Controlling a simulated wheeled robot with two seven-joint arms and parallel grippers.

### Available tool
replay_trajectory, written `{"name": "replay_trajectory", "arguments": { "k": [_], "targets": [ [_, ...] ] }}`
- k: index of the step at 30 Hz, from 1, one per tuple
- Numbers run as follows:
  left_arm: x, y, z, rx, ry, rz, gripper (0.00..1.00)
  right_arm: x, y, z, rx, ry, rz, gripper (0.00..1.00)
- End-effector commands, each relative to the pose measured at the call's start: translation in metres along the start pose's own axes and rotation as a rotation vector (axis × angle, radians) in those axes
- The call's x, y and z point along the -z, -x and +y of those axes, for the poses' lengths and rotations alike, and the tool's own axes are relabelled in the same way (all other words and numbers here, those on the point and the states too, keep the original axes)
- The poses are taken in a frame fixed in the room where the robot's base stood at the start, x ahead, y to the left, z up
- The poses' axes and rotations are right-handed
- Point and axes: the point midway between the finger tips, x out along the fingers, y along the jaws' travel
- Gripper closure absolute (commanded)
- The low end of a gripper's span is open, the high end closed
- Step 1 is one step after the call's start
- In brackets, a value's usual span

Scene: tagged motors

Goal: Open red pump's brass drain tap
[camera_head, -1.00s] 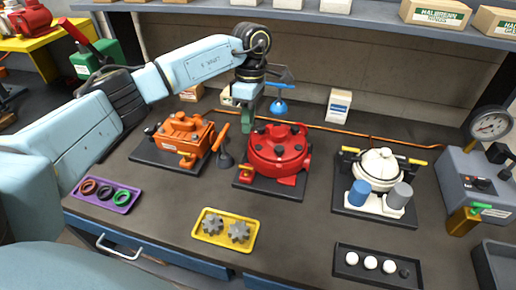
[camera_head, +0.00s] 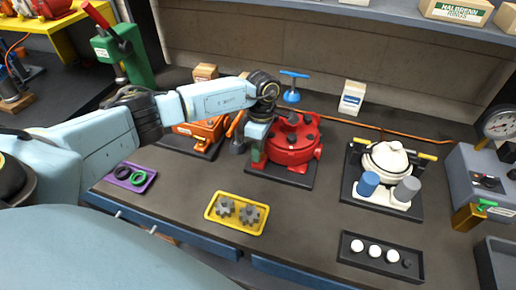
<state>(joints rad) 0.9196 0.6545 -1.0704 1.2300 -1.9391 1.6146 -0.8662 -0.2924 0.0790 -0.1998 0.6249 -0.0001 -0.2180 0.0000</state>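The red pump (camera_head: 292,148) is a round red body with dark knobs on top, on a dark base plate (camera_head: 290,179) in the middle of the bench. The brass drain tap is hidden behind the gripper. Whether the fingers are apart or closed on the tap cannot be made out. A blue T-shaped handle (camera_head: 291,96) shows just behind the pump. My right gripper is out of view.
An orange pump (camera_head: 198,133) stands left, partly behind my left arm. A white pump (camera_head: 386,160) with blue and grey cups stands right. A yellow tray (camera_head: 211,212) with gears, a black tray (camera_head: 345,256) and a purple tray (camera_head: 146,187) lie in front. A gauge unit (camera_head: 480,180) stands far right.

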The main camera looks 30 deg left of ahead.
Motion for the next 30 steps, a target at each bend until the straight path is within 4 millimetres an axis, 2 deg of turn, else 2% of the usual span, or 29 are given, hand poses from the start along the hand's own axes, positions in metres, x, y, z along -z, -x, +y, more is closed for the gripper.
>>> {"name": "replay_trajectory", "arguments": {
  "k": [5, 11, 22, 30],
  "targets": [
    [-0.0001, -0.0003, 0.0000, 0.000, 0.000, 0.000, 0.79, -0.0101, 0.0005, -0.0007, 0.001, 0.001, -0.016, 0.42],
    [-0.0001, -0.0001, -0.0002, 0.001, -0.001, 0.000, 1.00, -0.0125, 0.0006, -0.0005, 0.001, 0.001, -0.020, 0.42],
    [0.0003, 0.0000, -0.0005, 0.002, 0.045, -0.010, 1.00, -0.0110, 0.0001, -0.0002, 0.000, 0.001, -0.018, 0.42],
    [0.0008, -0.0001, -0.0014, 0.002, 0.212, -0.044, 1.00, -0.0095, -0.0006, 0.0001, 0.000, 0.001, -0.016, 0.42]
  ]
}}
